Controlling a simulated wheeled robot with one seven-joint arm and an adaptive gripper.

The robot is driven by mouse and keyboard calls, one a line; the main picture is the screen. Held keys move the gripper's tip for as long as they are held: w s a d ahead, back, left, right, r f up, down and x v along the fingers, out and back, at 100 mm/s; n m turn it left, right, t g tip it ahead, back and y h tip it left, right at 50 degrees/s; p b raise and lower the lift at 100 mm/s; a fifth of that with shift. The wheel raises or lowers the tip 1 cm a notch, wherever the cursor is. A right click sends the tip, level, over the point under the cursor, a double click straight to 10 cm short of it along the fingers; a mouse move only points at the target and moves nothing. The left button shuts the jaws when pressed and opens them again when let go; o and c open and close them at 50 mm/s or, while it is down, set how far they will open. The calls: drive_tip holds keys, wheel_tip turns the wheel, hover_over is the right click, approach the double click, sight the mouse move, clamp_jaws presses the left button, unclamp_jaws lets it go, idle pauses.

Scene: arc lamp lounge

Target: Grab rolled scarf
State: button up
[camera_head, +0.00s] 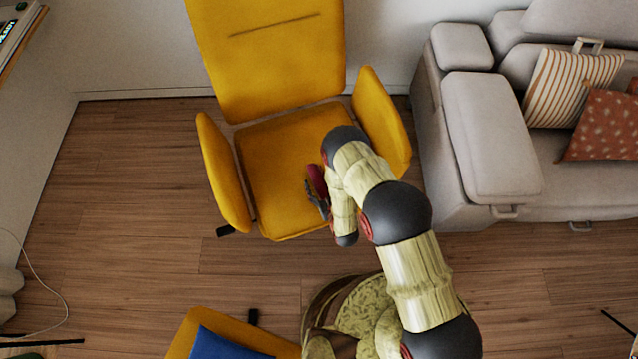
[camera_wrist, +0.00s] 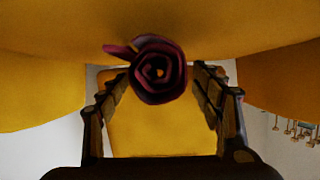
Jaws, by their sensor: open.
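The rolled scarf (camera_wrist: 160,75) is dark red and shows its spiral end in the wrist view, near the upper middle. In the head view the scarf (camera_head: 316,178) is a small red patch on the seat of the yellow armchair (camera_head: 275,145), partly hidden by my arm. My gripper (camera_wrist: 162,90) is open, with one finger on each side of the scarf's end in the wrist view. I cannot tell whether either finger touches it. In the head view my gripper (camera_head: 318,200) is low over the chair seat beside the scarf, mostly hidden by my wrist.
The chair's armrests (camera_head: 224,172) flank the seat, and its tall backrest (camera_head: 265,55) rises behind. A grey sofa (camera_head: 490,140) with a striped cushion (camera_head: 570,85) and a rust cushion (camera_head: 605,125) stands at right. A blue cushion (camera_head: 225,345) lies at the bottom. Wooden floor (camera_head: 130,190) is clear at left.

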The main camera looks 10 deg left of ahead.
drive_tip(key=shift+w+a+f, duration=0.25)
drive_tip(key=shift+w+a, duration=0.1)
drive_tip(key=shift+w, duration=0.25)
drive_tip(key=shift+c, duration=0.2)
drive_tip(key=c, duration=1.3)
